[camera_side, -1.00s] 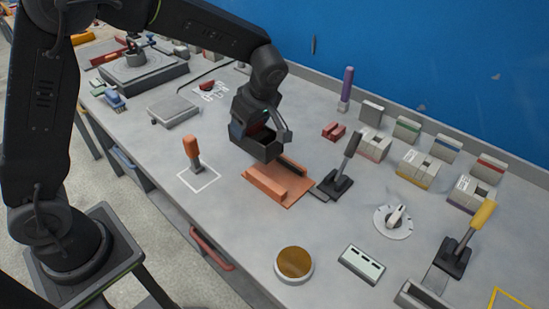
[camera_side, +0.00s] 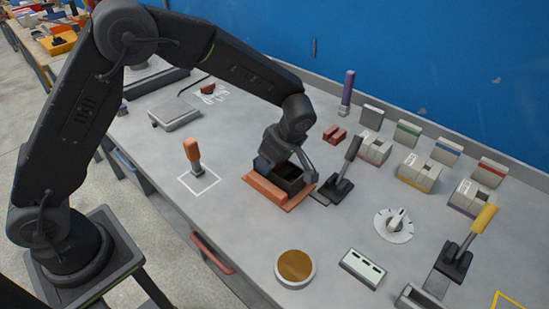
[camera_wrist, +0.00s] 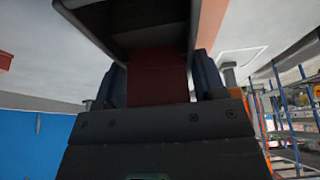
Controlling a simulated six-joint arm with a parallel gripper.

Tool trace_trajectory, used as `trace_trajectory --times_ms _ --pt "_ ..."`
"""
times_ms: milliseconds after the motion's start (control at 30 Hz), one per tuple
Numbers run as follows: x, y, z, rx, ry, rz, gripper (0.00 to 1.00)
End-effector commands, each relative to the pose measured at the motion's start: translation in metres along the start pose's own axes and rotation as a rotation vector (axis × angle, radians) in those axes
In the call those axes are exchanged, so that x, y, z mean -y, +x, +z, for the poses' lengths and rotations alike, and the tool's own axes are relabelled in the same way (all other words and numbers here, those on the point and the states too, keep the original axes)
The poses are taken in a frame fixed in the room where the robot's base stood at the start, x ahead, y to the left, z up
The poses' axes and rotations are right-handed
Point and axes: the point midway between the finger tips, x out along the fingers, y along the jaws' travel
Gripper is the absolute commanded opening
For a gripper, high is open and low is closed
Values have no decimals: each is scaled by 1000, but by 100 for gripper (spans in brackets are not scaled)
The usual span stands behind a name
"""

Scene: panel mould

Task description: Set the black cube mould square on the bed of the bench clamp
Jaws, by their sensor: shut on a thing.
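The black cube mould (camera_side: 289,181) is an open-topped dark box, seen in the side view down at the orange bed (camera_side: 296,205) of the bench clamp, between its raised edges. Whether it rests fully on the bed is hard to tell. My gripper (camera_side: 280,158) is shut on the mould's far-left side. In the wrist view the mould (camera_wrist: 135,25) fills the top, with the blue fingers (camera_wrist: 160,80) on either side of a dark red part. The clamp's black upright lever (camera_side: 347,160) stands just right of the bed.
An orange-handled tool (camera_side: 193,154) stands in a white square at left. A round amber-topped dish (camera_side: 295,267), a white dial (camera_side: 394,224) and a yellow-handled toggle clamp (camera_side: 468,240) lie nearer and to the right. Small red blocks (camera_side: 334,135) sit behind. Bench surface left of the dish is clear.

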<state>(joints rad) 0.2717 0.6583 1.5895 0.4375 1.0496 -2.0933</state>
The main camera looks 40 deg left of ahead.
Motion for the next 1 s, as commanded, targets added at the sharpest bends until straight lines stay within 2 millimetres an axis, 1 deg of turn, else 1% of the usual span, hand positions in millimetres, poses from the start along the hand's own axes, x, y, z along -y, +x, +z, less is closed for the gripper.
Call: trace_trajectory --times_ms 167,200,433,667,767,867,1000 --pt "0 2 1 0 0 1 35" --pt "0 2 1 0 0 1 67" --pt "0 2 1 0 0 1 89" --pt "0 2 1 0 0 1 89" --pt "0 -3 0 1 0 3 89" --pt "-1 -17 0 1 -1 6 89" --pt "-1 -45 0 2 -1 7 89"
